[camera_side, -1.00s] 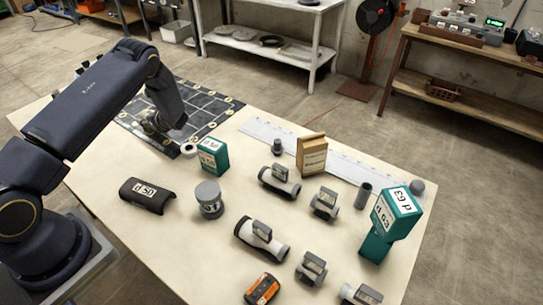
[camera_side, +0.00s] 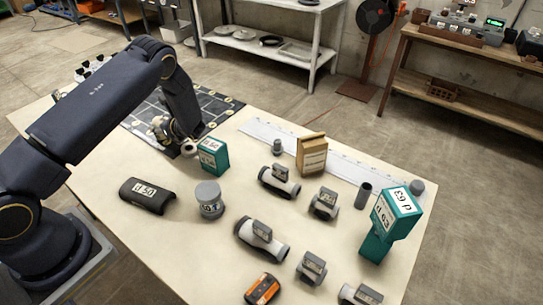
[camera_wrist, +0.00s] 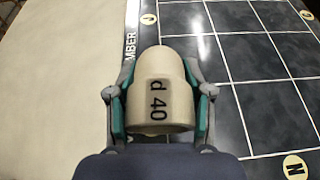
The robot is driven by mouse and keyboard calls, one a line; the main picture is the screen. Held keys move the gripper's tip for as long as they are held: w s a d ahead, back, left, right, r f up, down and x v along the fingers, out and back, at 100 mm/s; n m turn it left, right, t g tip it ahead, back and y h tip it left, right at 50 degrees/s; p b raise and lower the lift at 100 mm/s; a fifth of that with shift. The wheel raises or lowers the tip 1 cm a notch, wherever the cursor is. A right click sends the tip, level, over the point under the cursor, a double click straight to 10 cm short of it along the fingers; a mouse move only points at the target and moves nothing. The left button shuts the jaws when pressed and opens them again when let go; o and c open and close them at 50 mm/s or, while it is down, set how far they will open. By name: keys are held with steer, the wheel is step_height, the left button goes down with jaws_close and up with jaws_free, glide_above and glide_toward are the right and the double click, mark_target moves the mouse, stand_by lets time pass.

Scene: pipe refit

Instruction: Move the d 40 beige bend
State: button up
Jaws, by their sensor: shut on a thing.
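The d 40 beige bend (camera_wrist: 161,75) is in the wrist view, a cream pipe fitting with "d 40" in black. My gripper (camera_wrist: 160,100) is shut on it, with a teal-padded finger on each side. In the side view my gripper (camera_side: 178,143) is near the front edge of the dark gridded mat, close to a teal d 40 block. The bend is small and partly hidden by my gripper there. In the wrist view, the dark mat (camera_wrist: 228,22) with white grid lines lies below and to the right of the bend. I cannot tell the exact height of the bend above it.
A teal block (camera_side: 213,156) stands right beside my gripper. A black d 50 piece (camera_side: 147,196), a grey capped cylinder (camera_side: 209,199), several grey fittings, a beige box (camera_side: 312,154) and a tall teal d 63 piece (camera_side: 391,222) stand on the table.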

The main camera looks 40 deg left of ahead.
steer(key=o, duration=1.3)
steer(key=v, duration=0.7)
steer(key=shift+d+r, duration=0.1)
steer(key=shift+d, duration=0.2)
